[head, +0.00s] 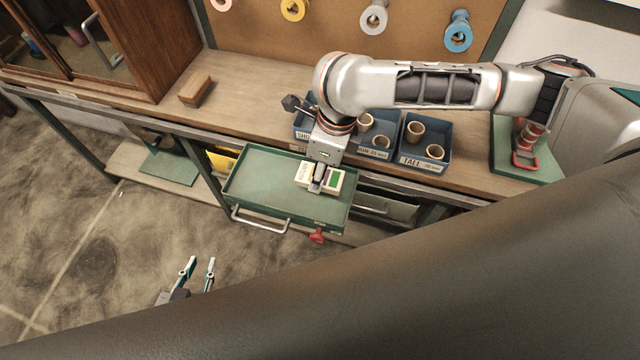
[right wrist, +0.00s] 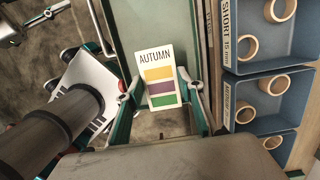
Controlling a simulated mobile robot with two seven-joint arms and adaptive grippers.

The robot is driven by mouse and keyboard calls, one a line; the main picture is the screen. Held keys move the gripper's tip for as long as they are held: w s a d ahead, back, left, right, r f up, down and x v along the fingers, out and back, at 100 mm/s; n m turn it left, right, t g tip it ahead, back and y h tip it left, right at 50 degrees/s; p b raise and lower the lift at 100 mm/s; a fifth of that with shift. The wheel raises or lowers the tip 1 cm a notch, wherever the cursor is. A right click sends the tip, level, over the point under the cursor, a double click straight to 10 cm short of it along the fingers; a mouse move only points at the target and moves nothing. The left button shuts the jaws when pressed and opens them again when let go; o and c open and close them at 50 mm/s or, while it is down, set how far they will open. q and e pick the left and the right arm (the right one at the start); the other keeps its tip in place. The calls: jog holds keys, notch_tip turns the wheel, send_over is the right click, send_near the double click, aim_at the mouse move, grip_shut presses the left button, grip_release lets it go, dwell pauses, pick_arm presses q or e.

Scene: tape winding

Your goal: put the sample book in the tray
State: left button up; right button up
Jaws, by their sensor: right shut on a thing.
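The sample book is a flat cream card block marked AUTUMN (right wrist: 160,88), with yellow, purple and green bands. My right gripper (head: 318,188) reaches down from the right and is shut on the book (head: 335,180); its fingers (right wrist: 166,105) flank the book in the right wrist view. The book is over the right part of a green, open-topped pulled-out tray or drawer (head: 262,180) with a front handle. I cannot tell whether the book touches its floor. My left gripper (head: 199,264) is open and empty, low in front of the bench.
Blue bins with tan rings (head: 424,168) stand on the bench right of the tray. A wooden block (head: 195,90) lies to the left. A red-and-grey device (head: 529,145) stands on a green mat at right. Coloured tape rolls (head: 374,16) hang behind. A red object (head: 317,236) shows below the tray.

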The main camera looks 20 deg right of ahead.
jog(key=shift+f, duration=0.95)
notch_tip(320, 180, down, 3)
jog(key=shift+f+b, duration=0.2)
jog(key=shift+b, duration=0.2)
jog(key=shift+f, duration=0.15)
jog(key=shift+f, duration=0.15)
jog(key=o, duration=1.1)
